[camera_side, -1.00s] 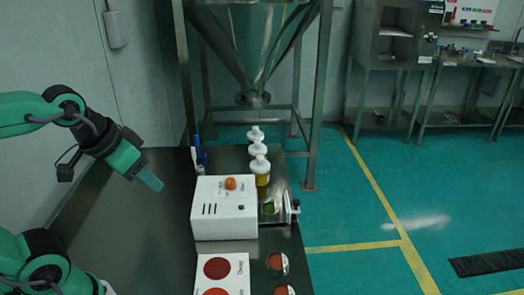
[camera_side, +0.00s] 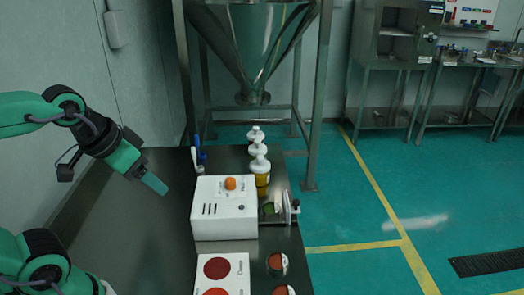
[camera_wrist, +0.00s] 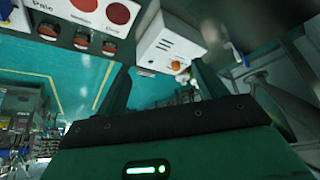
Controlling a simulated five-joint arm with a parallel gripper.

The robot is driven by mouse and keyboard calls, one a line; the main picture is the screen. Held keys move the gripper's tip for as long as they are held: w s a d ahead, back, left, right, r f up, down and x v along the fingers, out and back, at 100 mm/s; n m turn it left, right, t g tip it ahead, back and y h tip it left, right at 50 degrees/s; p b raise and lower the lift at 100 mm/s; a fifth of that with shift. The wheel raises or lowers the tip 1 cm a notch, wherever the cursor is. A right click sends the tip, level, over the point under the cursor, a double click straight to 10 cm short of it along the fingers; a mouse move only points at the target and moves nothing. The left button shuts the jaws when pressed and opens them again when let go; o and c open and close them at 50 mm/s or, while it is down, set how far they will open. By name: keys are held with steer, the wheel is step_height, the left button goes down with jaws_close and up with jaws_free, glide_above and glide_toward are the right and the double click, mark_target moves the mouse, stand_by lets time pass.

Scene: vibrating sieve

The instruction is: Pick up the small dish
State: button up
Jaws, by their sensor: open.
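Small round dishes with reddish-brown contents stand along the right edge of the dark table in the side view; one dish (camera_side: 277,263) is whole and another (camera_side: 284,291) is cut by the bottom edge. In the wrist view several such dishes show in a row at upper left, one of them here (camera_wrist: 80,40). I cannot tell which one the task means. My gripper (camera_side: 155,184) hangs in the air over the left part of the table, pointing down and right, well away from the dishes. Its two fingers (camera_wrist: 165,88) are apart with nothing between them in the wrist view.
A white machine box (camera_side: 225,208) with an orange knob stands mid-table, between my gripper and the table's right edge. A white card (camera_side: 222,275) with red circles lies in front of it. White-capped bottles (camera_side: 260,170) stand behind. The table's left part is clear.

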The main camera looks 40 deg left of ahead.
steer(key=shift+w, duration=0.1)
steer(key=w+d+m+g, duration=0.2)
steer(key=w+d+g, duration=0.1)
steer(key=w, duration=1.3)
steer(key=w+d+f+m+g, duration=0.2)
steer(key=w+d+f, duration=0.2)
steer(key=w+f, duration=1)
steer(key=shift+f+m+g, duration=0.3)
steer(key=shift+f, duration=0.5)
steer(key=shift+f, duration=0.1)
steer(key=shift+f, duration=1.2)
